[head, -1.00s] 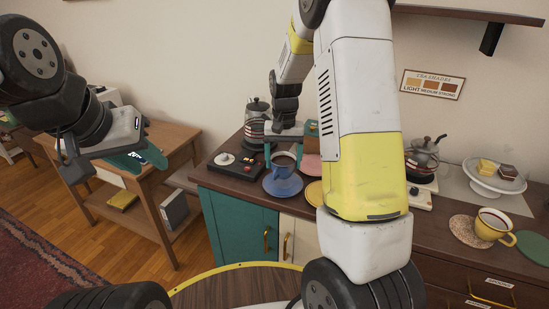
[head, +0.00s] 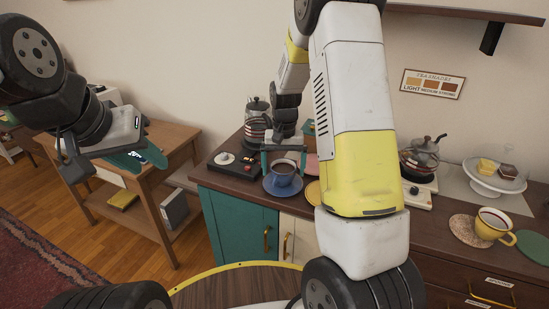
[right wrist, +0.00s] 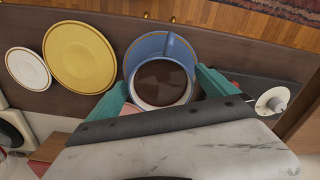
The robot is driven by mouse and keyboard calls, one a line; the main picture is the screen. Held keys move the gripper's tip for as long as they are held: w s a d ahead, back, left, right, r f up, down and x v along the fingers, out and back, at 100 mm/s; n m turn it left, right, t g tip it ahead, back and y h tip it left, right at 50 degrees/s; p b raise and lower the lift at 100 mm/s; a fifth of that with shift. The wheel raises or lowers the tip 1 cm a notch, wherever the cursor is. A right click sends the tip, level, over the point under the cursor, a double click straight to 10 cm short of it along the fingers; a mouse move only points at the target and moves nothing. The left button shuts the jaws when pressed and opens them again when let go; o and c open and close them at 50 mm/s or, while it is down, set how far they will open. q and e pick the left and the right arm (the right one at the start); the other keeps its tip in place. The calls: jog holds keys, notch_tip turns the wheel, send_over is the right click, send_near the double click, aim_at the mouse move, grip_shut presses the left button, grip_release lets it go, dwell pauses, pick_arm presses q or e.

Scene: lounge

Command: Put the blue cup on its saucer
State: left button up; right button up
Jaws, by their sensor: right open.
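The blue cup (head: 283,176), full of dark liquid, stands upright on the blue saucer (head: 269,189) at the left part of the counter. In the right wrist view the cup (right wrist: 161,104) sits between my fingers, with its handle pointing up in the picture, and the saucer (right wrist: 143,45) shows behind it. My right gripper (head: 284,164) is open around the cup, with a teal finger on each side; gaps show between fingers and cup. My left gripper (head: 132,160) hangs over the side table at the left, away from the cup; its opening is unclear.
A yellow saucer (right wrist: 80,57) and a white saucer (right wrist: 27,69) lie beside the blue one. A black control box (head: 237,165) stands left of the cup. A yellow cup (head: 491,227), a kettle (head: 420,158) and a cake stand (head: 494,182) are at the right.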

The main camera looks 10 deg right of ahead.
notch_tip(320, 180, up, 12)
jog(key=s+a+r+n+t+y, duration=0.1)
jog(key=s+r+t, duration=0.2)
jog(key=s, duration=0.9)
jog(key=s+a+r+n+t+y, duration=0.1)
jog(key=s+r+n+t, duration=0.1)
jog(key=s+r, duration=0.6)
jog(key=s+t, duration=0.1)
jog(key=s, duration=0.3)
jog(key=shift+r, duration=0.2)
jog(key=shift+a, duration=0.1)
